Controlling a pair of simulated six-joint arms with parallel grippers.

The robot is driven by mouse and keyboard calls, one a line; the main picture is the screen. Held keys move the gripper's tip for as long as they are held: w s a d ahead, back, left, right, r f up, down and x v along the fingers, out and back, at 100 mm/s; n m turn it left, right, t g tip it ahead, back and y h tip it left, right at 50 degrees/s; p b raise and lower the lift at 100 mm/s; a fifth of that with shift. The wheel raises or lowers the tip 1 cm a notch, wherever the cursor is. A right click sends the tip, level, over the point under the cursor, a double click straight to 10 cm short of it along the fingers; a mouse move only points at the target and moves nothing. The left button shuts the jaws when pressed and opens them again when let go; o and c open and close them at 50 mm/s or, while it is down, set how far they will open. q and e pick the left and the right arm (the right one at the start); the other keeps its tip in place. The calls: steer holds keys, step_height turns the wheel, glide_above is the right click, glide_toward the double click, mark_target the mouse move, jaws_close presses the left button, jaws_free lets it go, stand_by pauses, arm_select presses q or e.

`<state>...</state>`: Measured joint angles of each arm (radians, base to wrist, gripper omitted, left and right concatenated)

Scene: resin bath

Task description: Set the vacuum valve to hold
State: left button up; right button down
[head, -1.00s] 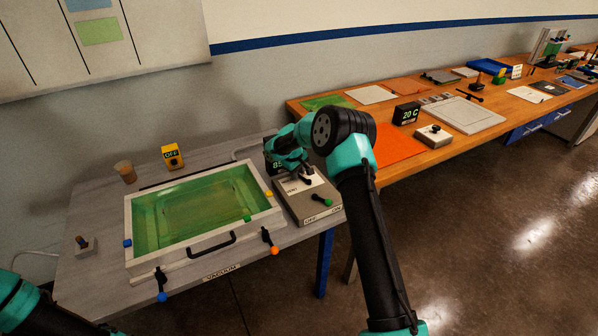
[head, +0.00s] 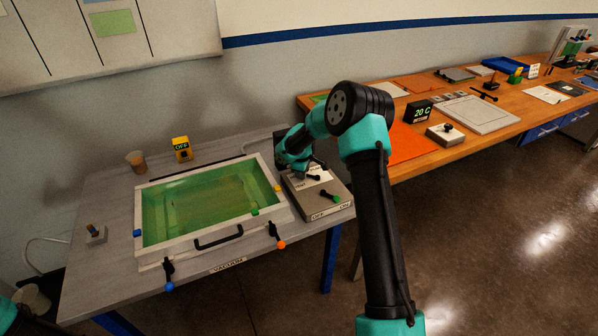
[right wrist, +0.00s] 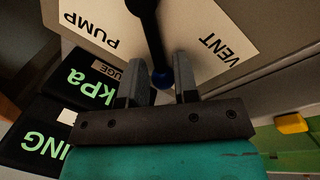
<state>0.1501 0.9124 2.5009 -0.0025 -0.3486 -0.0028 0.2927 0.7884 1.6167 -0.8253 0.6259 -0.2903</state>
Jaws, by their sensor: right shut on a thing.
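The grey control box (head: 318,212) stands at the right end of the grey bench. Its white plate (right wrist: 210,22) reads PUMP and VENT in the right wrist view; any HOLD label is not visible. The black valve lever (right wrist: 149,35), with a blue tip, points between these two words. My right gripper (right wrist: 161,84) is shut on the lever near its tip. In the head view my right gripper (head: 300,168) is over the box's back left part, with the held tip hidden. My left gripper is out of view.
A green-filled resin bath (head: 205,205) sits left of the box. Dark kPa displays (right wrist: 85,90) stand close to my right gripper. An orange mat (head: 410,145) lies on the wooden bench.

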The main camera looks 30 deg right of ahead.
steer(key=c, duration=1.2)
jaws_free()
steer(key=shift+o, duration=0.2)
steer(key=shift+r, duration=0.15)
step_height(320, 180, up, 17)
steer(key=s+a, duration=0.2)
steer(key=shift+a, duration=0.4)
